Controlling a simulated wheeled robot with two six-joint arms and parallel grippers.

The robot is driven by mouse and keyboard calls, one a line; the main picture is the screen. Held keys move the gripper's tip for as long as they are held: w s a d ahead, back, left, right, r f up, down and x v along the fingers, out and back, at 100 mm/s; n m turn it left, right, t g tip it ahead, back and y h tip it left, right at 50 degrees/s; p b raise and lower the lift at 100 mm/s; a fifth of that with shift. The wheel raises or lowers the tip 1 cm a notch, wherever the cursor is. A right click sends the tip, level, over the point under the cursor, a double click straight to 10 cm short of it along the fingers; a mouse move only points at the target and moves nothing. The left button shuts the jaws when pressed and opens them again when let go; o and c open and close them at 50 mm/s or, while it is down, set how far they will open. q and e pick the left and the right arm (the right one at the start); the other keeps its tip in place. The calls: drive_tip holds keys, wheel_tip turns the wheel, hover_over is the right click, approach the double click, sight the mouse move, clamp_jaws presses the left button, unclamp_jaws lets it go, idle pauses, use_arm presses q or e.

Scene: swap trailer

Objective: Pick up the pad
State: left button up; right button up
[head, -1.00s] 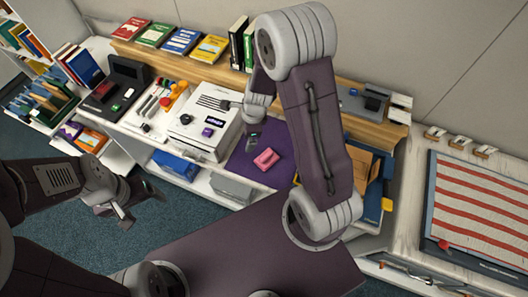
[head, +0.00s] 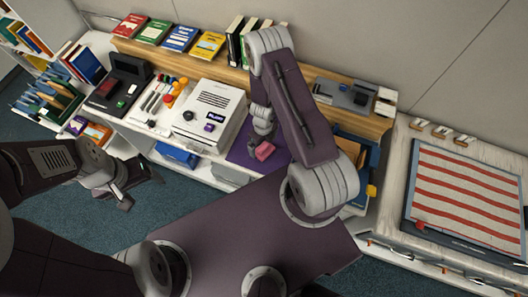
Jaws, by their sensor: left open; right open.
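The pad, which I take to be the small pink block (head: 264,151), lies on the purple mat (head: 241,152) on the desk. My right gripper (head: 263,138) is open, pointing down just over the pad. It covers the pad's far edge, and I cannot tell if the fingers touch it or straddle it. My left gripper (head: 136,192) is open and empty, out over the floor at the left, far from the pad.
A white box-shaped device (head: 211,112) stands just left of the mat. A blue bin (head: 358,150) with a yellow tab is right of it, partly behind my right arm. Books (head: 208,45) line the back shelf. A red-striped board (head: 465,190) lies at the right.

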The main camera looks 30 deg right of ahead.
sight(265, 147)
drive_tip(key=f+b, duration=0.5)
drive_tip(key=shift+s+d+f, duration=0.15)
drive_tip(key=shift+d, duration=0.15)
